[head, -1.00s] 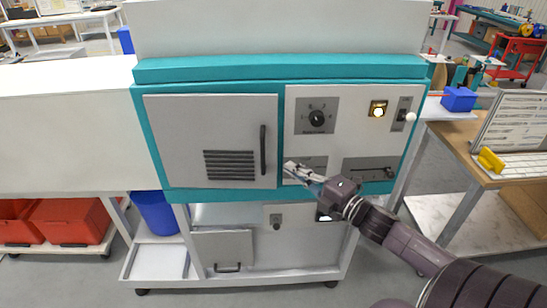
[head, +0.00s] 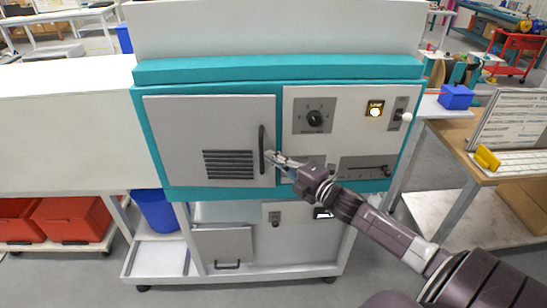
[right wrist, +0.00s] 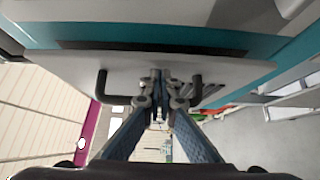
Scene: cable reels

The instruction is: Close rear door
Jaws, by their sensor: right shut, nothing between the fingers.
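The door (head: 185,125) is a light grey panel with a slatted vent and a black vertical handle (head: 262,150), set in the teal front of the machine. It looks nearly flush in the head view; whether it is fully shut I cannot tell. In the right wrist view the door panel (right wrist: 130,62) shows a dark strip along its upper edge, beside the teal frame. My right gripper (head: 268,156) is shut and empty, with its tips at the handle's right side. In the right wrist view the tips (right wrist: 160,78) are between the handle's two ends; contact is unclear. My left gripper is out of view.
A control panel with a dial (head: 314,118), a lit yellow button (head: 375,108) and a white-knobbed lever (head: 406,117) is right of the door. Below is a smaller hatch (head: 223,242). A desk with a yellow item (head: 487,158) stands at right.

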